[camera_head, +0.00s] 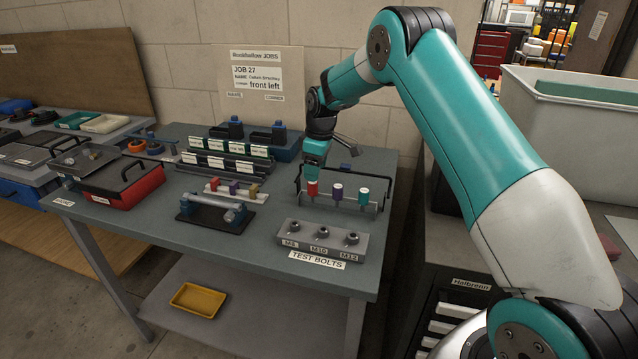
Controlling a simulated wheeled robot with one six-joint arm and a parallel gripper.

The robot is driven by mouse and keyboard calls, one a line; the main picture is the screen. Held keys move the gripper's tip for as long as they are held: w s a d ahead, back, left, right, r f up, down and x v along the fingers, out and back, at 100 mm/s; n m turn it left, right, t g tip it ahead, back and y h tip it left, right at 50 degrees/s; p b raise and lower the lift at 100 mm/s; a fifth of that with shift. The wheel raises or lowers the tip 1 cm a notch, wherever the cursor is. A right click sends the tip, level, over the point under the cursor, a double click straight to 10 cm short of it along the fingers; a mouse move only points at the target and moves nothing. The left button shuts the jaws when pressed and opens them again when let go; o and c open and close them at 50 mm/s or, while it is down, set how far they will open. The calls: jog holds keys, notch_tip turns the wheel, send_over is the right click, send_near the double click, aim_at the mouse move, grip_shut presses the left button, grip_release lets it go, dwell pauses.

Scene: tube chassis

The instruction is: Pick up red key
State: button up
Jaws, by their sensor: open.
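A small red key (312,188) stands at the left end of a metal rack (350,205) on the workbench, with a purple key (337,191) and a teal key (364,196) to its right. My gripper (314,172) points down directly over the red key, its tip very close to the key's top. My gripper is open. The fingers are small here, and I cannot tell whether they are around the key or just above it. The lower part of the red key is partly hidden by the rack.
A grey bolt block (322,240) sits in front of the rack. A white strip with red, purple and yellow pieces (233,190) lies to the left, beside a dark fixture (216,213). Label-bearing rows (225,163) stand behind.

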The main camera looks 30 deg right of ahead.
aim_at(312, 190)
jog(key=shift+w+a+f+p, duration=0.15)
jog(key=shift+f+p, duration=0.3)
jog(key=shift+f, duration=0.8)
jog(key=shift+a+f+p, duration=0.15)
jog(key=shift+f+p, duration=0.3)
jog(key=shift+f, duration=0.8)
jog(key=shift+w+a+f+p, duration=0.15)
jog(key=shift+f+p, duration=0.3)
jog(key=shift+f, duration=0.8)
jog(key=shift+s, duration=0.1)
jog(key=c, duration=1)
